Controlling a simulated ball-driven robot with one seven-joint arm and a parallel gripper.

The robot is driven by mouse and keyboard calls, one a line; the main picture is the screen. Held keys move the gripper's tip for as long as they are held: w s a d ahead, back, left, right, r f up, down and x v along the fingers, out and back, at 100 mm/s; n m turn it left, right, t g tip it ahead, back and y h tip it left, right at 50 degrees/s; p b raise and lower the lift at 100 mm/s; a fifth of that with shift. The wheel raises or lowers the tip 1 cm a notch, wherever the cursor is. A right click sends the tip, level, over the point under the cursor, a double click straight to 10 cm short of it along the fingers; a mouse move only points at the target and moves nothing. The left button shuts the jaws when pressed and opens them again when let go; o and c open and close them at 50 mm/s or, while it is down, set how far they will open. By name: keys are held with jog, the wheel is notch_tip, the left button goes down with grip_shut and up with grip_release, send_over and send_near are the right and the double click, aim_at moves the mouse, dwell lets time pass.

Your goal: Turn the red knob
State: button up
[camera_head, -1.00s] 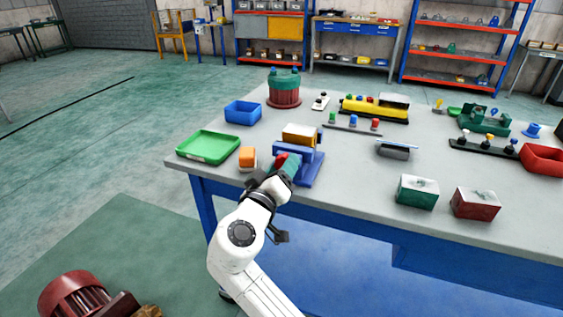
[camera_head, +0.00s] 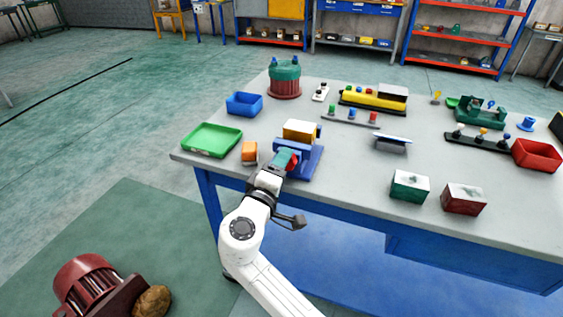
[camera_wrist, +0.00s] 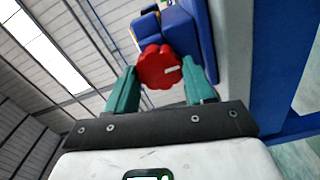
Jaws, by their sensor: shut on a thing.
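The red knob (camera_wrist: 158,67) has a lobed rim and a small white mark on its right side. It sits on the front of a blue fixture (camera_head: 310,160) near the front left edge of the workbench. My gripper (camera_wrist: 164,78) has its green fingers on either side of the knob and is shut on it. In the head view my gripper (camera_head: 286,159) reaches the fixture from the front, and the knob (camera_head: 293,163) is partly hidden by the fingers.
Green (camera_head: 409,187) and red (camera_head: 463,199) boxes stand at the right. The bench (camera_head: 350,178) is clear between them and the fixture.

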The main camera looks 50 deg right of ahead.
jog(key=shift+w+a, duration=0.1)
dwell(0.3)
jog(key=o, duration=1)
jog(key=shift+o, duration=0.2)
jog(key=v, duration=1)
jog(key=shift+a+b, duration=0.35)
